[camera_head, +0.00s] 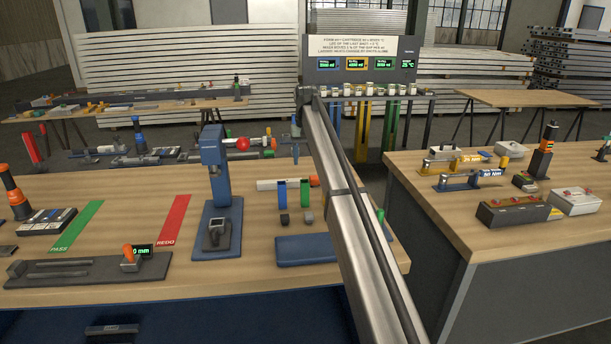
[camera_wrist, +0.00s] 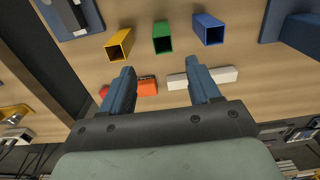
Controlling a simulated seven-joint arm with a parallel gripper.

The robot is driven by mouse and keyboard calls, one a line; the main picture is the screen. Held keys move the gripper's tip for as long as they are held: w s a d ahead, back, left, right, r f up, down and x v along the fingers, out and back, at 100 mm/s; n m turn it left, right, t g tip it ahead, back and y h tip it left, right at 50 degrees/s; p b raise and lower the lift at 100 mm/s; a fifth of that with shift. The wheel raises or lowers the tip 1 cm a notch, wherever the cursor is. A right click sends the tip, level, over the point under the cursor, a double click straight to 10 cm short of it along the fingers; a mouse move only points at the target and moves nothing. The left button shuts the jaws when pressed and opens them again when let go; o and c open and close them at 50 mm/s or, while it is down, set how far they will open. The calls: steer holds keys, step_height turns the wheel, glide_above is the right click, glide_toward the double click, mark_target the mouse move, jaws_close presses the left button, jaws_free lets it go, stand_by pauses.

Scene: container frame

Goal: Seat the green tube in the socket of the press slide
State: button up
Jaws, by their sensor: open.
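The green tube (camera_head: 305,194) stands upright on the wooden bench, just right of the blue tube (camera_head: 282,195). In the wrist view the green tube (camera_wrist: 162,37) is between the yellow tube (camera_wrist: 119,43) and the blue tube (camera_wrist: 208,29), its open square top showing. My gripper (camera_wrist: 162,70) is open and empty, its fingertips apart from the green tube and below it in the picture. The blue press (camera_head: 214,165) stands left of the tubes; a grey block with a pale square top (camera_head: 215,234), perhaps the slide, sits on its base. The socket's inside is not clear.
Two small dark blocks (camera_head: 284,218) lie before the tubes. A blue plate (camera_head: 300,250) lies right of the press, partly hidden by my arm. Green (camera_head: 77,227) and red (camera_head: 174,221) strips mark the bench's left side.

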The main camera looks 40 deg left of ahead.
mark_target(305, 190)
stand_by(0.4)
steer(key=f, duration=1.3)
steer(key=shift+s+a+f, duration=0.15)
steer(key=shift+s+f, duration=0.1)
steer(key=shift+f, duration=0.05)
steer(key=shift+c, duration=0.3)
jaws_close()
steer(key=shift+r, duration=0.15)
